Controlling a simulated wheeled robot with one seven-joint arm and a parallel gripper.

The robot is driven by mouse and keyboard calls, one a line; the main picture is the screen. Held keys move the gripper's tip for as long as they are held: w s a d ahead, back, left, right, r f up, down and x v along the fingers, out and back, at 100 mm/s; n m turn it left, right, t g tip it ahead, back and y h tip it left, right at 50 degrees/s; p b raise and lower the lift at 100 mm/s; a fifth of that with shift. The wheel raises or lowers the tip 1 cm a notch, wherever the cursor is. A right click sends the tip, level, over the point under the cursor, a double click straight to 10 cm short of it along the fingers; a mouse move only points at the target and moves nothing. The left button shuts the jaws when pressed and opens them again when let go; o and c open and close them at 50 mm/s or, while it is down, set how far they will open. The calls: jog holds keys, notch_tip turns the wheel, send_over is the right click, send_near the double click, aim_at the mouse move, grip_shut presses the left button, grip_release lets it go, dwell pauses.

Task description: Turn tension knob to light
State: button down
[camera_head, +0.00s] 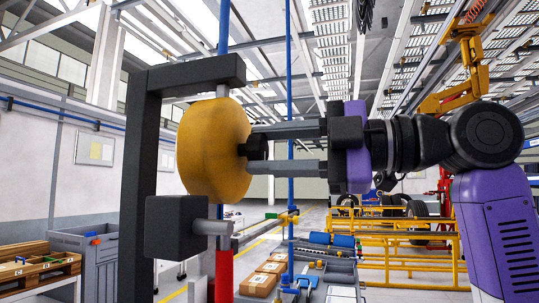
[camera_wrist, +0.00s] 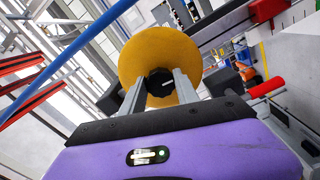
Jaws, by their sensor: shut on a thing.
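A black tension knob (camera_head: 256,148) sits at the centre of a rounded yellow body (camera_head: 208,150). In the wrist view the knob (camera_wrist: 156,76) faces me, with a small pale mark on it, in front of the yellow disc-like face (camera_wrist: 150,48). My gripper (camera_head: 250,150) reaches in from the right with its two grey fingers level, one above and one below the knob. It is shut on the knob. In the wrist view the gripper's fingers (camera_wrist: 160,87) flank the knob on both sides. I cannot read which setting the knob points at.
A dark frame (camera_head: 134,190) stands left of the yellow body, with an arm above it and a dark block (camera_head: 175,226) below. A red post (camera_head: 222,270) and blue pole (camera_head: 290,60) are close by. Yellow racks (camera_head: 400,240) and a workbench stand farther back.

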jog(key=shift+n, duration=0.6)
jog(key=c, duration=0.9)
grip_release()
jog(key=shift+d, duration=0.1)
jog(key=b+v, duration=0.1)
jog(key=v, duration=0.6)
jog(key=shift+s+d+b, duration=0.2)
jog(key=shift+d+b, duration=0.1)
